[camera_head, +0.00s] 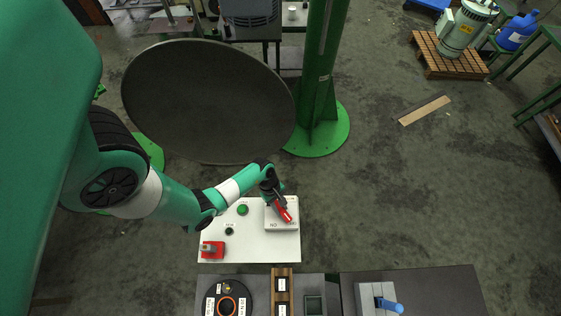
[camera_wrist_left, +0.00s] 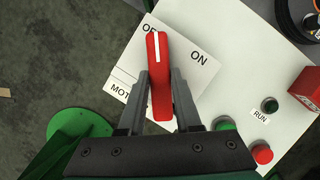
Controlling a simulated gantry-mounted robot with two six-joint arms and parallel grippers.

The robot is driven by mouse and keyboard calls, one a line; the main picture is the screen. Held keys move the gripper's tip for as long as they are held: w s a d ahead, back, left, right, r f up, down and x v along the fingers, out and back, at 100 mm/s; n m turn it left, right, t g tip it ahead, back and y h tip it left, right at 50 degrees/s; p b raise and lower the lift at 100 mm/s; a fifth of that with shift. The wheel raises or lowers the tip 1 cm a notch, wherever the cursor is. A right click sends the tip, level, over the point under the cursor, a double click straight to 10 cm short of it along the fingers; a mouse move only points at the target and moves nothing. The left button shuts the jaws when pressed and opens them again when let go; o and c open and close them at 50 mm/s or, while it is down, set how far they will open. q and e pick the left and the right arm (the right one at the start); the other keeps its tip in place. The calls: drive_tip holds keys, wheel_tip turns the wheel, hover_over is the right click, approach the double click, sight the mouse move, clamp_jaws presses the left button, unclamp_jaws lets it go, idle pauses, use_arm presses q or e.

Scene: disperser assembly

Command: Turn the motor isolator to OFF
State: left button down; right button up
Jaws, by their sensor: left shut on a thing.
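The motor isolator is a white box (camera_head: 274,224) on a white panel (camera_head: 261,251), with a red handle (camera_head: 286,214). In the left wrist view, the handle (camera_wrist_left: 158,70) has a white stripe on its upper end. That end covers the last part of the OFF label, and the ON label (camera_wrist_left: 199,58) stands clear to its right. My left gripper (camera_head: 281,204) is shut on the handle, with one finger on each side of it, as it also shows in the left wrist view (camera_wrist_left: 160,92). My right gripper is not in view.
The panel also carries a green button (camera_head: 242,210), a dark RUN button (camera_head: 229,231) and a red block (camera_head: 213,250). The left wrist view shows a red button (camera_wrist_left: 262,153). A large dark disc (camera_head: 208,100) and green column (camera_head: 318,90) stand behind.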

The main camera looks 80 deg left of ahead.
use_arm(q)
drive_tip(key=n+y, duration=0.1)
drive_tip(key=n, duration=0.1)
drive_tip(key=n+t, duration=0.1)
drive_tip(key=n, duration=0.2)
drive_tip(key=shift+s+d+n+t+y+p, duration=0.15)
drive_tip(key=shift+n+t+y+p, duration=0.15)
drive_tip(key=shift+y+p, duration=0.1)
drive_tip(key=n, duration=0.2)
drive_tip(key=n+y, duration=0.1)
drive_tip(key=n, duration=0.1)
drive_tip(key=shift+n+t+y, duration=0.3)
drive_tip(key=c, duration=0.6)
unclamp_jaws()
drive_tip(key=v, duration=1.1)
drive_tip(key=shift+s+r, duration=0.15)
drive_tip(key=shift+r, duration=0.15)
